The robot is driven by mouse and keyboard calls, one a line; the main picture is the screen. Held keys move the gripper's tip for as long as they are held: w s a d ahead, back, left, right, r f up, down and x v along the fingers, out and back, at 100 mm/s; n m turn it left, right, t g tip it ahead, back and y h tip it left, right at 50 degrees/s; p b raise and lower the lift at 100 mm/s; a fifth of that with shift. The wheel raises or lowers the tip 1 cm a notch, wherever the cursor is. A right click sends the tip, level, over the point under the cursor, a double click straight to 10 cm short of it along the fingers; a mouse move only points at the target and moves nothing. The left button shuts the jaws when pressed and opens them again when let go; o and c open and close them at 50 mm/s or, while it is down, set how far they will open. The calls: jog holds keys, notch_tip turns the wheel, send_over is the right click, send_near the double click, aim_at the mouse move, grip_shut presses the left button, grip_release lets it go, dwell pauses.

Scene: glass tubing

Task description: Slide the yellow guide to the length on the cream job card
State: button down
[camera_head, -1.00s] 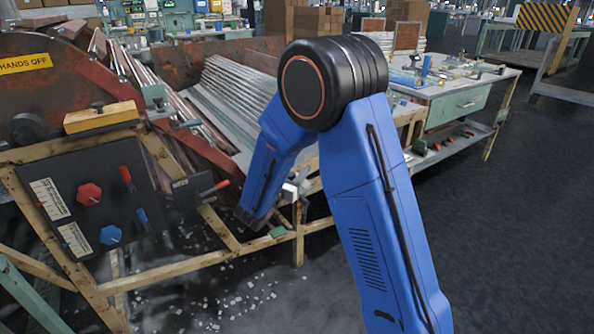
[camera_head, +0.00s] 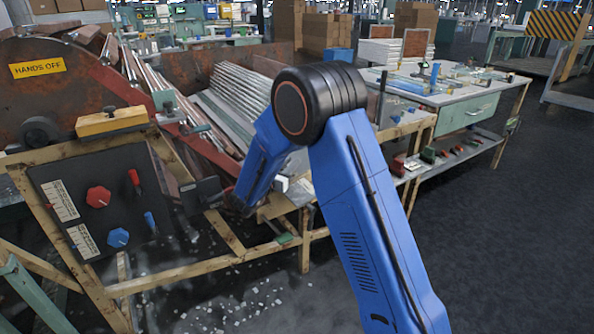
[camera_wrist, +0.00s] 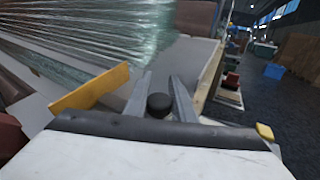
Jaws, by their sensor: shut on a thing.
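In the wrist view, my gripper (camera_wrist: 160,84) has its two grey fingers on either side of a round black knob (camera_wrist: 160,105) and is shut on it. A yellow plate (camera_wrist: 92,90), which looks like part of the yellow guide, sticks out to the left of the fingers. A small yellow end (camera_wrist: 265,132) shows at the right. I cannot tell how these parts join, as my wrist hides what lies below. In the head view my fingers are hidden by my arm. Two cream cards (camera_head: 60,199) are on the dark panel at the left; their writing is too small to read.
The dark panel also carries a red knob (camera_head: 98,197) and a blue knob (camera_head: 118,238). Glass tubes (camera_head: 233,113) lie in the sloping rack behind my arm. A workbench (camera_head: 455,95) stands at the back right. The floor at the right is clear.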

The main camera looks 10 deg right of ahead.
jog(key=shift+w+a+r, duration=0.1)
jog(key=shift+w+a, duration=0.05)
jog(key=shift+w, duration=0.05)
jog(key=c, duration=1.5)
grip_release()
jog(key=shift+w, duration=0.1)
jog(key=shift+v, duration=3.75)
